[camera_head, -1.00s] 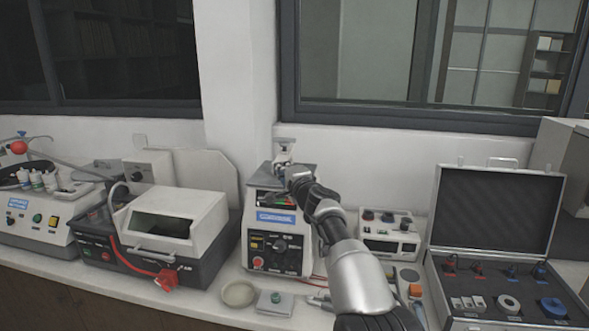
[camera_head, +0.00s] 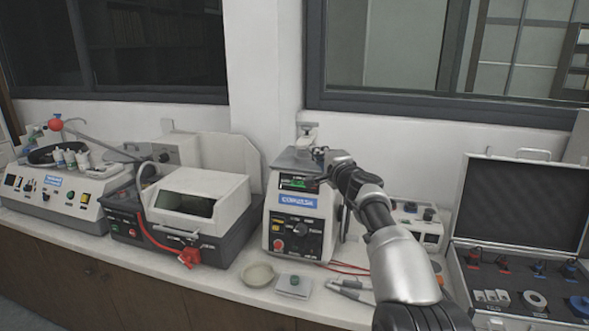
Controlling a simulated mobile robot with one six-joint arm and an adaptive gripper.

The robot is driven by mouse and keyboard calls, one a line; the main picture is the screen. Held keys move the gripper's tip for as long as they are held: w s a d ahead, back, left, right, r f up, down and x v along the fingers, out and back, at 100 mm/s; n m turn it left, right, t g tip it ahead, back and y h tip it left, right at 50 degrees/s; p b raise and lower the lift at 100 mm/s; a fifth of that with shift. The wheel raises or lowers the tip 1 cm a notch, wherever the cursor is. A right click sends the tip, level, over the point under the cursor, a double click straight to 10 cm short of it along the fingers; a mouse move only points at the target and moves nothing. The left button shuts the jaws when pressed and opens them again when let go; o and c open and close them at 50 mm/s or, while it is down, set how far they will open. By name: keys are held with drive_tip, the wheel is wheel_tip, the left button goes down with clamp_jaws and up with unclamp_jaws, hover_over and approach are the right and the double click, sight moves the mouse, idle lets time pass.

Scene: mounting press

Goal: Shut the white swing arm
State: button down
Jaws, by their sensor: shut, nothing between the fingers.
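The mounting press (camera_head: 290,222) is a white box-shaped machine with a dark control panel and a small green-lit display. It stands on the bench near the middle of the head view. The white swing arm (camera_head: 307,129) sticks up at the back of its grey top plate (camera_head: 291,160). Its lower part is small and partly hard to make out. My gripper (camera_head: 321,171) reaches in from the lower right and is at the right side of the press top, in front of and below the swing arm. It is shut and empty. I cannot tell whether it touches the press.
A grinder-like machine with a white hood (camera_head: 200,195) stands to the left. An open case (camera_head: 525,205) stands at the right. A shallow bowl (camera_head: 258,274), a small scale-like box (camera_head: 293,287) and red cables lie in front. The wall and window are close behind.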

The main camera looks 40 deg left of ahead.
drive_tip(key=s+a+b, duration=0.1)
drive_tip(key=s+a, duration=0.1)
drive_tip(key=s, duration=0.8)
drive_tip(key=shift+a, duration=0.2)
drive_tip(key=shift+w, duration=0.1)
drive_tip(key=s+d+r+n+g+h, duration=0.1)
drive_tip(key=s+d+r+n, duration=0.2)
drive_tip(key=d, duration=0.8)
drive_tip(key=s+d+r+n+g, duration=0.2)
drive_tip(key=s+d+r+n, duration=0.15)
drive_tip(key=d, duration=0.75)
drive_tip(key=s+d+f+g+h, duration=0.1)
drive_tip(key=s+d+f+h, duration=0.3)
drive_tip(key=d, duration=0.9)
drive_tip(key=s+d+f+g+h, duration=0.1)
drive_tip(key=s+d+f+h, duration=0.4)
drive_tip(key=s+d+f, duration=0.6)
drive_tip(key=s+d+f+h, duration=0.4)
drive_tip(key=s+d+f, duration=0.3)
drive_tip(key=s+d, duration=0.7)
drive_tip(key=d, duration=0.2)
drive_tip(key=shift+d+f+g+h, duration=0.25)
drive_tip(key=shift+d+g+h, duration=0.15)
